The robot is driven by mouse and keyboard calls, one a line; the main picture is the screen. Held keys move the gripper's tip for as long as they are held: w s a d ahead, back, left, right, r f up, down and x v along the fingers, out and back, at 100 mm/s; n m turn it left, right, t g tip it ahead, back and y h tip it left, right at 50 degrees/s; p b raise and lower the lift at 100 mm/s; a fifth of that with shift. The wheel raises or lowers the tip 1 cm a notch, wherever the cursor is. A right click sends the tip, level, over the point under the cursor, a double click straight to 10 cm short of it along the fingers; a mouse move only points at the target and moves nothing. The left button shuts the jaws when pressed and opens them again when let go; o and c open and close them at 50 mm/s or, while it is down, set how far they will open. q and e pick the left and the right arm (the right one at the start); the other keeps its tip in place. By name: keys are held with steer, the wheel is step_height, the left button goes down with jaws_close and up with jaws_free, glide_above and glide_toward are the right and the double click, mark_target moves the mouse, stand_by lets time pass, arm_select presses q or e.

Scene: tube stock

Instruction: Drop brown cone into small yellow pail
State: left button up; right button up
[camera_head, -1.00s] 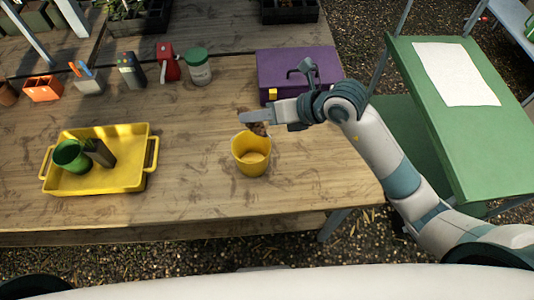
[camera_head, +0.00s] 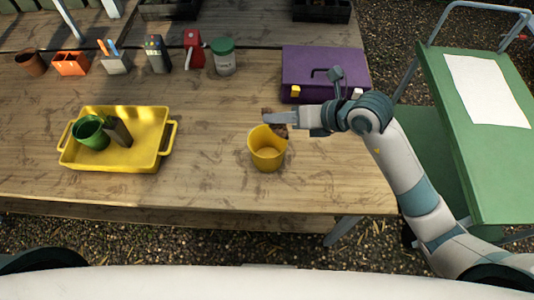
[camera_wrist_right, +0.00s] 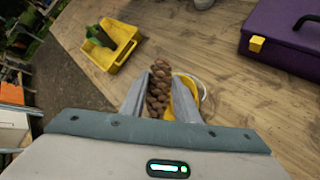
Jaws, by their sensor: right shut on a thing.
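The brown cone (camera_wrist_right: 159,88) is scaly and is held between the fingers of my right gripper (camera_wrist_right: 160,100). In the head view, the right gripper (camera_head: 279,118) is at the upper right rim of the small yellow pail (camera_head: 266,158), with part of the cone (camera_head: 281,131) showing below the fingers, over the pail's opening. The pail stands upright on the wooden table. In the right wrist view the pail (camera_wrist_right: 185,102) is partly hidden behind the cone and a finger. I cannot tell whether the cone touches the rim. My left gripper is not in view.
A yellow tray (camera_head: 148,160) with a green pot (camera_head: 90,132) and a dark item sits at the left. A purple case (camera_head: 325,68) stands behind the right gripper. Several small containers line the back. The table (camera_head: 205,185) between tray and pail is clear.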

steer(key=shift+f+b, duration=1.35)
steer(key=shift+f, duration=0.65)
steer(key=o, duration=1.1)
steer(key=b+v, duration=0.1)
steer(key=v, duration=1.6)
steer(key=shift+d, duration=0.2)
steer(key=shift+r, duration=0.1)
